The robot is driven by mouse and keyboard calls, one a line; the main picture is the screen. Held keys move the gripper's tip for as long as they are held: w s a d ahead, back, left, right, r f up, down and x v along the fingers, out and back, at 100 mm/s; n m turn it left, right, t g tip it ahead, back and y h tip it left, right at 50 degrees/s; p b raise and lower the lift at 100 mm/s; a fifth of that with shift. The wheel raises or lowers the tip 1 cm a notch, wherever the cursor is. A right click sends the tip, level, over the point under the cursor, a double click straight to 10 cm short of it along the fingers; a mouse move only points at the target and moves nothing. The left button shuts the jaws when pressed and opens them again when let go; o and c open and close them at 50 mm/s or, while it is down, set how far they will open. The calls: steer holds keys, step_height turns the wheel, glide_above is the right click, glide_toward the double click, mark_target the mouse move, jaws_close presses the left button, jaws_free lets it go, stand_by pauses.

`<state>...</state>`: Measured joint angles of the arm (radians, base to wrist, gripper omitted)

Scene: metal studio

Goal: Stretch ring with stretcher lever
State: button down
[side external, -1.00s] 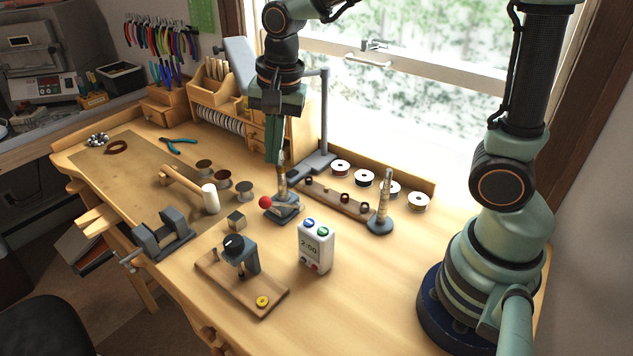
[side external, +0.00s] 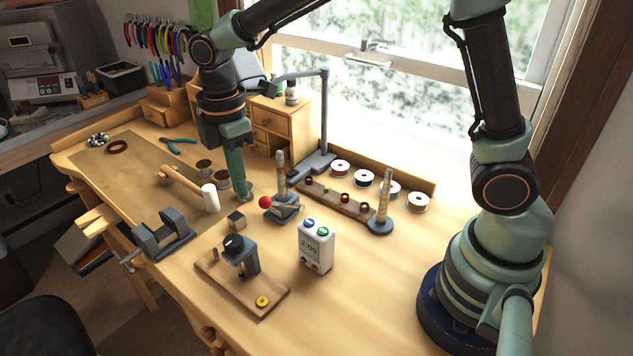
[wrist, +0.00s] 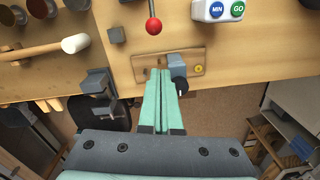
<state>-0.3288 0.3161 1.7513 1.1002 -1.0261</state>
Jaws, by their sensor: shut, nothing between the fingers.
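The ring stretcher (side external: 284,208) stands mid-bench, with a grey base, an upright tapered post (side external: 281,166) and a lever ending in a red ball (side external: 265,202). The red ball also shows at the top of the wrist view (wrist: 153,26). A brassy band shows on the post; I cannot tell whether it is a separate ring. My gripper (side external: 244,197) points down, left of the stretcher and apart from the ball, with its fingertips low over the bench. In the wrist view my gripper's green fingers (wrist: 160,73) are together and empty.
A wooden rack with several rings (side external: 340,198) and a ring mandrel (side external: 385,205) stand to the right. A white timer box (side external: 316,247) and a wooden board with a clamp-like tool (side external: 238,283) are in front. A mallet (side external: 190,187) and dark cups lie left, close to my gripper.

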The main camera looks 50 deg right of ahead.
mark_target(282, 205)
step_height(282, 205, down, 11)
steer(key=n, duration=0.2)
steer(key=shift+s+r+n, duration=0.15)
steer(key=shift+r+n, duration=0.05)
steer(key=shift+n, duration=0.2)
steer(key=shift+d+r, duration=1.45)
steer(key=shift+d+r, duration=1.6)
steer(key=shift+d, duration=0.1)
